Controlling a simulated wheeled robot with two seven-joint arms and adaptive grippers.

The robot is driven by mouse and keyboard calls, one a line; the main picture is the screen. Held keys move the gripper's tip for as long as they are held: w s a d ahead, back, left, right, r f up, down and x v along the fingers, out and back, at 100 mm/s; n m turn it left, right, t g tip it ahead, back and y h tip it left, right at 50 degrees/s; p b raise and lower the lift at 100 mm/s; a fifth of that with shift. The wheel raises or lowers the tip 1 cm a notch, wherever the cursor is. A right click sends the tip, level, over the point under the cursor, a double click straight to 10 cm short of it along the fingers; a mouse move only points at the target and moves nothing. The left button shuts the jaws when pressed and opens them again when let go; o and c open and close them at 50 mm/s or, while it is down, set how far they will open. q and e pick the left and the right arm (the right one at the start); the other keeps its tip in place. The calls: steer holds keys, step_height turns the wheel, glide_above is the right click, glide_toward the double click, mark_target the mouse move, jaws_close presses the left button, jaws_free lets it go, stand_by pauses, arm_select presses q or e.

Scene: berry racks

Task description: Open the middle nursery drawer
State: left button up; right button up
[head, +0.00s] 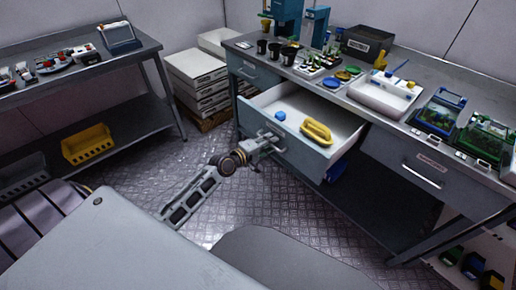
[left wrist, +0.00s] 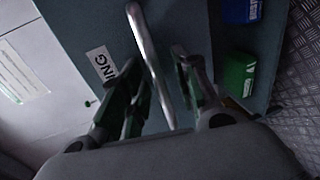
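The middle drawer (head: 345,152) of the bench stands pulled out, with a blue item (head: 280,116) and a yellow item (head: 316,132) inside. Its bar handle shows in the left wrist view (left wrist: 150,65), on a grey-blue front with a label (left wrist: 101,64) ending in "ING". My left gripper (head: 273,138) is at the handle on the drawer front. In the left wrist view its two fingers are apart, one on each side of the handle, with a visible gap on the right side. My right gripper is not in view.
A right-hand drawer (head: 430,170) and a left-hand drawer (head: 250,71) are shut. The bench top (head: 400,69) carries pots, trays and boxes. Stacked white boxes (head: 196,75) stand left of the bench. A rack with a yellow bin (head: 89,145) stands at left. Metal floor between is clear.

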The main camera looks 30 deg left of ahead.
arm_select(q)
steer(key=v, duration=1.1)
steer(key=shift+s, duration=0.4)
stand_by(0.3)
steer(key=shift+a, duration=0.1)
stand_by(0.6)
